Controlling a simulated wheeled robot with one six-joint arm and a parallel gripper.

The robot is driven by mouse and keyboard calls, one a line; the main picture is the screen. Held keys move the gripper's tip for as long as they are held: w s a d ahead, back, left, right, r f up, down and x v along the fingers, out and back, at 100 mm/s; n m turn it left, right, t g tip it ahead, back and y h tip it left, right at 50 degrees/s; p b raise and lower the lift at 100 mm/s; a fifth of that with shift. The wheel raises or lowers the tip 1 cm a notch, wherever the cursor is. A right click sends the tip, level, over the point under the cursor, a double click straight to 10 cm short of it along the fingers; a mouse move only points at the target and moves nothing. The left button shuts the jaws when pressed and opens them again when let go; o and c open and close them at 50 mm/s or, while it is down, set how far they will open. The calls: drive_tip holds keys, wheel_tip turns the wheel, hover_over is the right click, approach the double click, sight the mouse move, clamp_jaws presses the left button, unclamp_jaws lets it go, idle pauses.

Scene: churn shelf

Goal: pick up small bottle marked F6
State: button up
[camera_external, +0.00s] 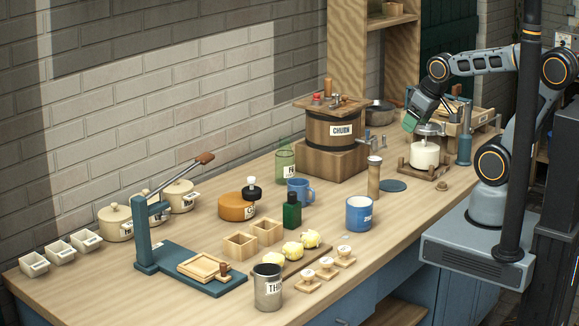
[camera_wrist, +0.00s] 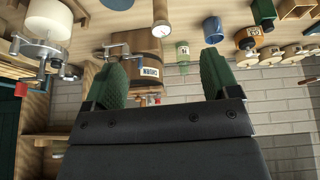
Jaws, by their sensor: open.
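A clear green bottle (camera_external: 285,150) stands on the bench left of the wooden churn. Its white label seems to start with F; the rest is too small to read. It also shows in the wrist view (camera_wrist: 182,48), upside down and beyond my fingers. A dark green bottle (camera_external: 292,212) stands nearer the front, with no readable label. My gripper (camera_external: 411,122) is open and empty, raised at the right beside the glass jar and far from both bottles. Its two green fingers (camera_wrist: 163,78) are spread apart in the wrist view.
The churn (camera_external: 332,129) stands between my gripper and the clear bottle. A jar with white contents (camera_external: 425,153), a wooden cylinder (camera_external: 374,180), blue mugs (camera_external: 359,214) and an orange round container (camera_external: 236,207) stand around.

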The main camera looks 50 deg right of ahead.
drive_tip(key=w+a+f+n+t+b, duration=0.1)
drive_tip(key=w+a+f+n+t, duration=0.15)
drive_tip(key=w, duration=0.45)
drive_tip(key=w+a+f+n+t+b, duration=0.1)
drive_tip(key=w+f+n+t, duration=0.15)
drive_tip(key=w, duration=0.55)
drive_tip(key=w+a+f+n+t+y, duration=0.2)
drive_tip(key=w+a+f+n+y, duration=0.4)
drive_tip(key=w+a+n, duration=0.3)
drive_tip(key=m+t+h, duration=0.2)
drive_tip(key=m+h, duration=0.1)
drive_tip(key=m, duration=0.9)
approach(290, 142)
drive_tip(key=shift+p+x, duration=2.15)
drive_tip(key=shift+x, duration=3.7)
drive_tip(key=shift+a, duration=0.15)
drive_tip(key=shift+c, duration=0.3)
drive_tip(key=c, duration=1.3)
drive_tip(key=shift+r, duration=0.1)
